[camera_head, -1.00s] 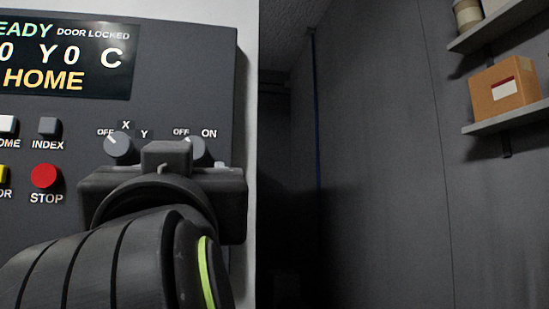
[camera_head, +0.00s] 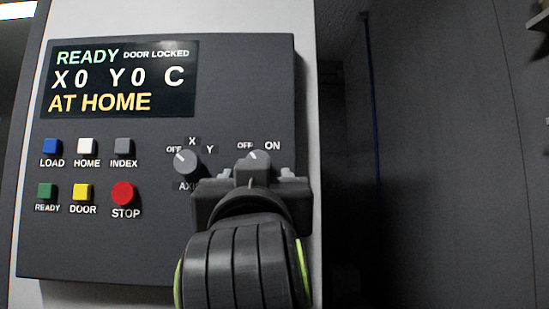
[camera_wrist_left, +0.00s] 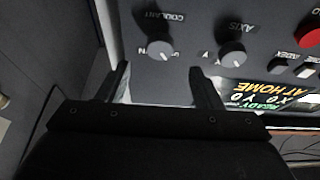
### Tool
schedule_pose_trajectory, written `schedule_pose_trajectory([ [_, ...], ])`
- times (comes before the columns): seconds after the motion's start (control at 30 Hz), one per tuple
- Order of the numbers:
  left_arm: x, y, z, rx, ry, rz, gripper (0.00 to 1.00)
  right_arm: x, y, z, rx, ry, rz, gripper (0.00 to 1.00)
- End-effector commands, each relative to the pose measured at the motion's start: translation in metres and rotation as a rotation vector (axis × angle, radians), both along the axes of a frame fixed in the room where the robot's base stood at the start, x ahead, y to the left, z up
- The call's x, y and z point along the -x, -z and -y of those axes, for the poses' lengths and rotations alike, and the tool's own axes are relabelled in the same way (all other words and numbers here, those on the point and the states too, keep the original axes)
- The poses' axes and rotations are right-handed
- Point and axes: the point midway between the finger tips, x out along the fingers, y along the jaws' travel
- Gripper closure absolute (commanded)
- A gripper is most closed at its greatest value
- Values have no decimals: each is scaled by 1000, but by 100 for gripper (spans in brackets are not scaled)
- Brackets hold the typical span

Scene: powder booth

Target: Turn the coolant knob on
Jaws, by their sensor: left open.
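The coolant knob (camera_head: 259,161) is a grey round knob on the dark control panel, with OFF at its upper left and ON at its upper right. Its white mark points toward OFF. In the left wrist view the coolant knob (camera_wrist_left: 160,50) appears upside down with its COOLANT label. My left gripper (camera_head: 252,184) is open and empty in front of the panel, covering the area just below the knob. In the wrist view the two fingers of the left gripper (camera_wrist_left: 160,73) are spread to either side of the knob's line, with no visible contact. My right gripper is not in view.
The axis knob (camera_head: 186,161) sits close on the left of the coolant knob. Coloured buttons, including the red STOP button (camera_head: 123,194), are farther left. A display (camera_head: 120,80) reads READY, DOOR LOCKED, AT HOME. Right of the panel is open dark space before a grey wall (camera_head: 455,150).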

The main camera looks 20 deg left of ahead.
Motion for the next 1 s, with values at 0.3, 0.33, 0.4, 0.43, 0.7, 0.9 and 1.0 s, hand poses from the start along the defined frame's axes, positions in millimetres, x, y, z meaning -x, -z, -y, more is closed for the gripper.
schedule_pose_trajectory([
  [0.3,-27,-16,-9,-1,-6,-5,41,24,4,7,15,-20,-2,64],
  [0.33,-32,-18,-10,-2,-6,-4,41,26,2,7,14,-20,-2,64],
  [0.4,-42,-22,-14,-1,-5,-5,41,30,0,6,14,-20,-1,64],
  [0.43,-46,-23,-15,-2,-3,-4,41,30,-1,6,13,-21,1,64],
  [0.7,-66,-29,-20,-1,0,-1,41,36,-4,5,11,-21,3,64],
  [0.9,-67,-29,-20,0,0,0,41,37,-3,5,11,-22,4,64],
  [1.0,-67,-29,-20,0,0,0,41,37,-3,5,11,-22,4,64],
])
